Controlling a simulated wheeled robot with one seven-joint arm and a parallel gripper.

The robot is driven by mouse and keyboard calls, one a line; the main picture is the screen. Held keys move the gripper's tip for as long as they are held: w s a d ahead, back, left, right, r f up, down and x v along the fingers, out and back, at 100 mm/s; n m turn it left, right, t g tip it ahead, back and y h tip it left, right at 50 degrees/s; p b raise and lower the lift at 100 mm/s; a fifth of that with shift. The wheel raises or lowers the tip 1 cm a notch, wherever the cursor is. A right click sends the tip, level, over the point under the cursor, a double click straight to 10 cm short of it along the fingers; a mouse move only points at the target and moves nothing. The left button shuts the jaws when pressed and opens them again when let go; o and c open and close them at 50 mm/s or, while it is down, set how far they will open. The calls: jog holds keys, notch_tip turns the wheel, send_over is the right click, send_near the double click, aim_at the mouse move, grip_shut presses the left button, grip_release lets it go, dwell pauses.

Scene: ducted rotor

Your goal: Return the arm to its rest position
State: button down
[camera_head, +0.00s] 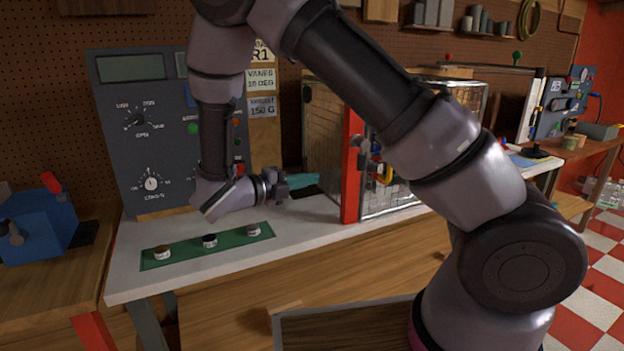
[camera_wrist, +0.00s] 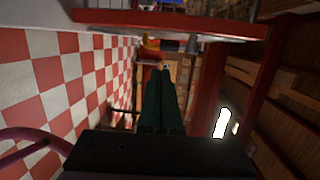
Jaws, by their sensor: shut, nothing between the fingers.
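My arm reaches from the lower right of the head view, up over the top and down to the white bench (camera_head: 300,224). My gripper (camera_head: 314,179) hangs just above the bench, in front of the control panel, with its teal fingers pointing right toward the red-framed enclosure (camera_head: 352,165). In the wrist view my gripper (camera_wrist: 164,72) shows its two teal fingers lying together, shut and empty. I cannot tell from these views whether the fingertips touch the enclosure.
A grey control panel (camera_head: 110,125) stands behind the gripper. A green mat (camera_head: 187,253) with three small pots lies at the bench front. A blue box (camera_head: 35,228) with a red lever is at left. The checkered floor (camera_head: 600,250) is open at right.

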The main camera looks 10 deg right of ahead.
jog(key=s+d+r+m+g+y, duration=0.4)
jog(key=d+m, duration=0.2)
jog(key=m, duration=0.4)
jog(key=s+d+r+m+g+y, duration=0.4)
jog(key=d+m, duration=0.3)
jog(key=m, duration=0.4)
jog(key=s+r+m+t+y, duration=0.2)
jog(key=r+m+y, duration=0.1)
jog(key=m, duration=0.5)
jog(key=s+d+r+m+t+y, duration=0.1)
jog(key=s+r+m+t+y, duration=0.1)
jog(key=r+m, duration=0.4)
jog(key=s+r+m+t+y, duration=0.2)
jog(key=r+m, duration=0.3)
jog(key=m, duration=0.5)
jog(key=shift+s+d+r+m+t+y, duration=0.15)
jog(key=shift+s+d+m+t+y, duration=0.25)
jog(key=shift+y, duration=0.4)
jog(key=shift+a, duration=0.15)
